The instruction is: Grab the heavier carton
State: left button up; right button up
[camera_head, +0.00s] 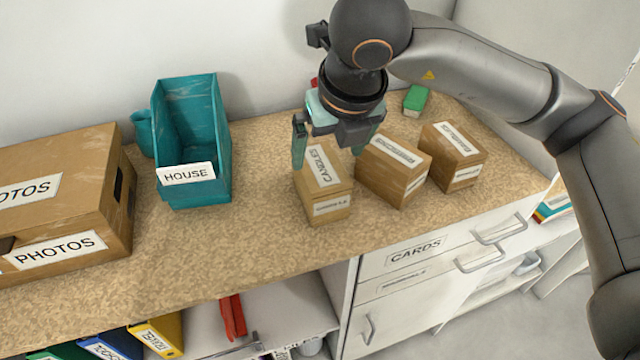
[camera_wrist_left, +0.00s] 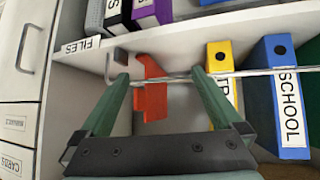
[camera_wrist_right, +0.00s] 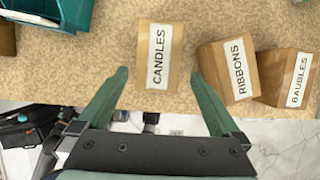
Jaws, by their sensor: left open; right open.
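Three small brown cartons stand in a row on the counter. The candles carton (camera_head: 340,200) is leftmost, the ribbons carton (camera_head: 405,185) is in the middle, and the baubles carton (camera_head: 467,172) is rightmost. My right gripper (camera_head: 328,154) is open at the candles carton, pointing down. In the right wrist view the candles carton (camera_wrist_right: 160,35) lies between the lines of the two fingers, with a gap on each side. The ribbons carton (camera_wrist_right: 228,85) and baubles carton (camera_wrist_right: 285,85) are to its right. My left gripper (camera_wrist_left: 160,74) is open and empty, facing the lower shelving. Weights cannot be seen.
A teal bin (camera_head: 218,140) marked HOUSE and a large photos box (camera_head: 125,215) stand on the counter's left. A green block (camera_head: 416,99) lies behind the cartons. A red object (camera_wrist_left: 152,95) and binders (camera_wrist_left: 285,110) are on the lower shelves. The front counter strip is clear.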

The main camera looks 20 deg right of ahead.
aim_at(324, 169)
jog(key=x, duration=0.5)
jog(key=shift+w+d+f, duration=0.1)
jog(key=shift+f, duration=0.3)
jog(key=shift+w+f, duration=0.2)
jog(key=shift+f, duration=0.3)
jog(key=p+x, duration=0.1)
jog(key=x, duration=0.2)
jog(key=shift+w+f, duration=0.45)
jog(key=shift+f, duration=0.3)
pick_arm(q)
jog(key=shift+s+a, duration=0.4)
jog(key=shift+s, duration=0.05)
pick_arm(e)
jog(key=shift+a, duration=0.25)
pick_arm(q)
jog(key=shift+w+d+f+b, duration=0.1)
jog(key=shift+w+d+b, duration=0.1)
jog(key=shift+b, duration=0.15)
pick_arm(e)
jog(key=shift+f, duration=0.15)
pick_arm(q)
jog(key=shift+f, duration=0.25)
pick_arm(e)
jog(key=shift+f, duration=0.1)
jog(key=shift+c, duration=0.2)
